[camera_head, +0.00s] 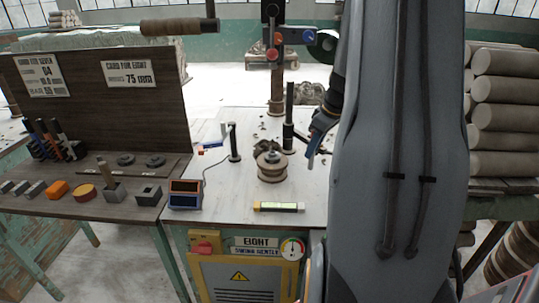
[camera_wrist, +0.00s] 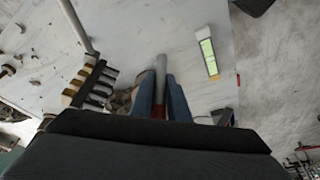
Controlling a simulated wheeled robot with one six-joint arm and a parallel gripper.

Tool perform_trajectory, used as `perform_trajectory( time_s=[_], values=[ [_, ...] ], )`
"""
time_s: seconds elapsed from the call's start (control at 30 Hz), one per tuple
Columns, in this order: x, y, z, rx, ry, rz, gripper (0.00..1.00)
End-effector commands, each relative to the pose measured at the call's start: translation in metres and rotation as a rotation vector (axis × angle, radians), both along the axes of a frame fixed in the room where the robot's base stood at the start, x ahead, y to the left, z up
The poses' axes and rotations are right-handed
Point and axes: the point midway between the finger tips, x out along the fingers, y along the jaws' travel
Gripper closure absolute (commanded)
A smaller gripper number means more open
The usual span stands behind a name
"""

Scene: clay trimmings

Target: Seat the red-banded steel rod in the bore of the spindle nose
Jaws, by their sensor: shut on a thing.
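My gripper (camera_head: 312,158) is at the right of the bench in the head view, its blue fingers pointing down. In the wrist view my gripper (camera_wrist: 161,88) is shut on the steel rod (camera_wrist: 161,68). The rod's red band (camera_wrist: 159,111) shows between the fingers, and its grey end sticks out beyond them. In the head view I cannot make out the rod. A round tan drum with a dark top, apparently the spindle nose (camera_head: 271,164), stands on the bench left of my gripper, apart from it. Its bore cannot be made out.
A green-yellow level (camera_head: 279,207) lies at the bench front. Dark posts (camera_head: 288,118) and (camera_head: 234,143) stand behind the drum. A small blue-orange display box (camera_head: 185,194) stands left. A side table (camera_head: 85,207) holds several blocks. Clay logs (camera_head: 497,118) are stacked right.

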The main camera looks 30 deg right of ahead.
Motion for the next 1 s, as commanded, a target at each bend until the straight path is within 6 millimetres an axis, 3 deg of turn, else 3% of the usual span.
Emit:
perform_trajectory(
  time_s=[0.17,0.7,0.83,1.0],
  values=[
    [0.018,-0.002,0.002,-0.005,-0.002,-0.008,1.00],
    [0.138,0.034,0.001,-0.005,-0.004,-0.013,1.00],
    [0.156,0.040,0.001,-0.005,-0.003,-0.013,1.00],
    [0.164,0.042,0.000,-0.004,-0.003,-0.014,1.00]
  ],
)
